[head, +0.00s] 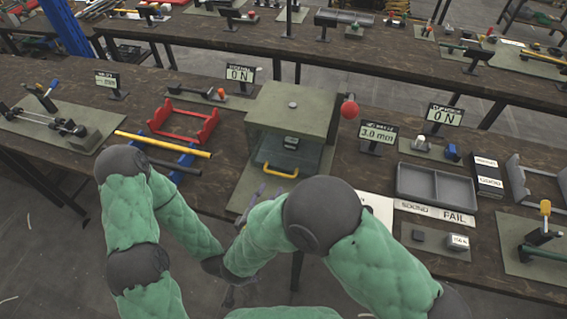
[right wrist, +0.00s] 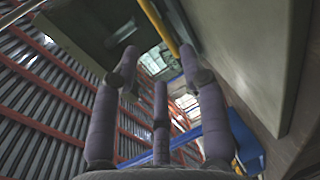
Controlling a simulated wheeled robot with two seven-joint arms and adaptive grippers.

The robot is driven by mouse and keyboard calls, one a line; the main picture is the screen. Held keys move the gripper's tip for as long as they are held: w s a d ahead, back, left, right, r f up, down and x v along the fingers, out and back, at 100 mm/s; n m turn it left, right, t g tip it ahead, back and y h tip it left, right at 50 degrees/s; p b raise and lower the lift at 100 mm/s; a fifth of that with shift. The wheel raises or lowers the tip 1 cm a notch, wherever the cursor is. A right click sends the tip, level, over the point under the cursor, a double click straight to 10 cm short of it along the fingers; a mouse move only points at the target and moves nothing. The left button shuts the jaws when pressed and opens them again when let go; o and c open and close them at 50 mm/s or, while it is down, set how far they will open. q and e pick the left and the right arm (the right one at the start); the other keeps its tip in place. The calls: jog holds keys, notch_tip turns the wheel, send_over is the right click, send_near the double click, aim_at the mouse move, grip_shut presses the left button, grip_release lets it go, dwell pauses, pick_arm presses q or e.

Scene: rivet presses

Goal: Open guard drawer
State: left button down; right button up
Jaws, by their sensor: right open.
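The guard drawer (head: 280,152) is the dark, see-through front of a grey-green press box (head: 292,100) in the middle of the bench. It looks shut. Its yellow bar handle (head: 280,171) sits low on the front. My right gripper (head: 252,198) is just in front of and below the handle, partly hidden by my arm. In the right wrist view its fingers (right wrist: 158,66) are spread and empty, and the yellow handle (right wrist: 158,28) lies beyond the tips, apart from them. My left gripper (head: 232,293) is lower, mostly hidden by my arms.
A red ball knob (head: 349,108) stands at the box's right side. A grey divided tray (head: 435,188) and display signs (head: 378,135) stand to the right.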

aim_at(279, 174)
jog(key=shift+w+d+f, duration=0.15)
jog(key=shift+w+d, duration=0.1)
jog(key=shift+w, duration=0.35)
jog(key=b+x, duration=0.2)
jog(key=x, duration=0.7)
jog(key=shift+s, duration=0.15)
grip_shut()
